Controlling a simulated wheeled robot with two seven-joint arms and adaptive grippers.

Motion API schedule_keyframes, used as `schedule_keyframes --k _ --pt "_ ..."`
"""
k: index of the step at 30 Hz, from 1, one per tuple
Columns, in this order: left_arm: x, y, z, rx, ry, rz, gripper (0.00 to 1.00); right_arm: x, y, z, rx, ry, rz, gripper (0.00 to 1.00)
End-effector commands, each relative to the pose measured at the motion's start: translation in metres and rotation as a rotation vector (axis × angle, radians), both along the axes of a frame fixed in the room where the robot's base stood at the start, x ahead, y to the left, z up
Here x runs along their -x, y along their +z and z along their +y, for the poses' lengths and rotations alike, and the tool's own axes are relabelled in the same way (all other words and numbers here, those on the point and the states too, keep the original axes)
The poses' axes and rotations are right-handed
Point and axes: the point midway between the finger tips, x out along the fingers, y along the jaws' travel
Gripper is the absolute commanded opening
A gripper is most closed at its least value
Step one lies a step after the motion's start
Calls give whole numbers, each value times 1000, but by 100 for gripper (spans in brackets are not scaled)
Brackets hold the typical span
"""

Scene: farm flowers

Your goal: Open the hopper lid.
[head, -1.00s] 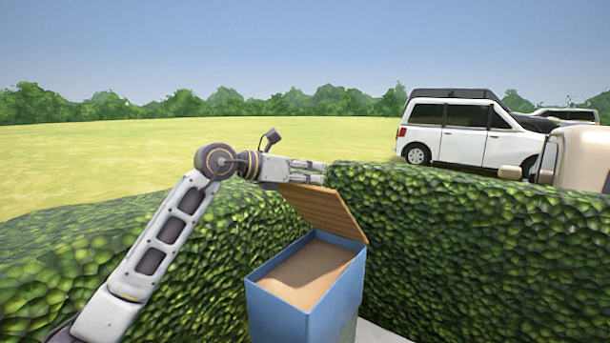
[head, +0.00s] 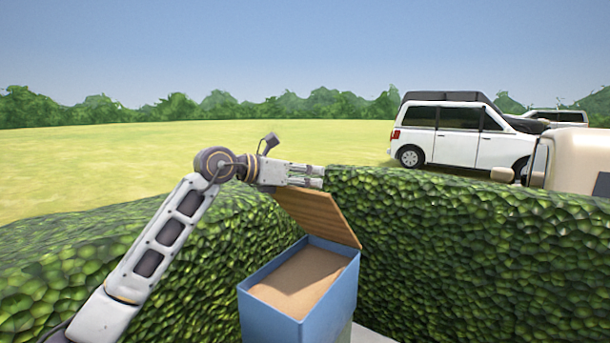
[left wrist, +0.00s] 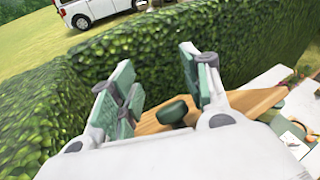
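The hopper is a blue box (head: 345,293) below the middle of the head view, with brown material (head: 300,280) filling it near the rim. Its wooden lid (head: 318,214) is raised, tilted up at the back edge, and the hopper mouth is uncovered. My left gripper (head: 318,176) is just above the lid's upper edge. In the left wrist view its two fingers (left wrist: 160,92) stand apart with nothing between them, and the wooden lid (left wrist: 258,100) shows below and behind them. Whether the gripper touches the lid cannot be told. My right gripper is not in view.
Green hedges (head: 450,250) stand close behind and on both sides of the hopper. A white car (head: 462,133) and a beige vehicle (head: 570,162) are beyond the hedge at right. Open grass (head: 100,165) lies behind.

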Motion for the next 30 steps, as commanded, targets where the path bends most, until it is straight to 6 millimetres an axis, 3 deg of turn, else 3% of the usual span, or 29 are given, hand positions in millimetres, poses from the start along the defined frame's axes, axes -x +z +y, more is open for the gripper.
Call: schedule_keyframes --k 1,14,30 --pt "-2 -8 -1 -6 1 12 47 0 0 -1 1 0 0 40" --pt "3 -1 8 -2 1 6 47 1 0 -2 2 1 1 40" --pt "34 15 55 -1 0 1 47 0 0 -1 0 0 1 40"
